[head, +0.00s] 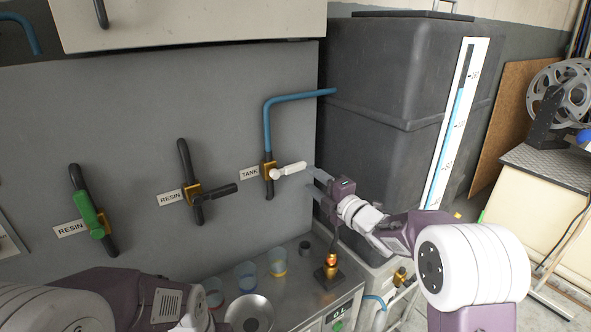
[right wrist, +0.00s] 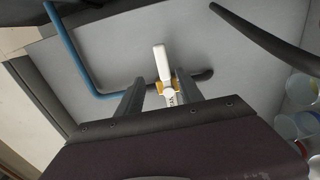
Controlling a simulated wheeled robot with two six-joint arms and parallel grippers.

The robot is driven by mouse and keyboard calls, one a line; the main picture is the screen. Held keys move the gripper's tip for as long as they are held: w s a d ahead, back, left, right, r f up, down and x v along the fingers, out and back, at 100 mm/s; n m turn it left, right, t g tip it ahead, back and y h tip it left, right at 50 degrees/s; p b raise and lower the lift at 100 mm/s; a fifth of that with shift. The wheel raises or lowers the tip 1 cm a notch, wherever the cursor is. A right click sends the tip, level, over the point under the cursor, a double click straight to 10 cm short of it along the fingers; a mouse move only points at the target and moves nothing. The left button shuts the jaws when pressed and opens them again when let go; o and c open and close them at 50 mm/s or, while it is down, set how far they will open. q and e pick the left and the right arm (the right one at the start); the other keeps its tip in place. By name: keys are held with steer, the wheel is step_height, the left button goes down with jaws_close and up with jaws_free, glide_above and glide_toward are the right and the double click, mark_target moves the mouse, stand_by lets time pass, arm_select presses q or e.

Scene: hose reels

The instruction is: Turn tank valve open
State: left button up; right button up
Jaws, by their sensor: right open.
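The tank valve has a white lever handle (head: 290,169) on a brass body (head: 269,171), beside the "TANK" label (head: 249,172) on the grey wall panel. The lever points right, roughly level, across its upright pipe. My right gripper (head: 316,182) is open and empty just right of the lever's free end. In the right wrist view the white lever (right wrist: 162,65) shows between the lines of the two open fingers (right wrist: 158,92); I cannot tell whether they touch it. My left arm shows at the lower left, but its gripper fingers are out of view.
Two resin valves, one with a green handle (head: 90,215) and one with a black handle (head: 220,191), are further left. A black tank (head: 375,90) with a level gauge (head: 458,115) stands behind my right arm. Cups and a metal funnel (head: 249,313) stand on the counter below.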

mark_target(297, 169)
steer(key=p+x, duration=0.1)
steer(key=x, duration=0.3)
steer(key=p+x, duration=0.1)
steer(key=x, duration=0.4)
steer(key=shift+w+d+f, duration=0.1)
steer(key=shift+w+f, duration=0.25)
steer(key=shift+w, duration=0.15)
steer(key=shift+s, duration=0.1)
jaws_close()
stand_by(0.6)
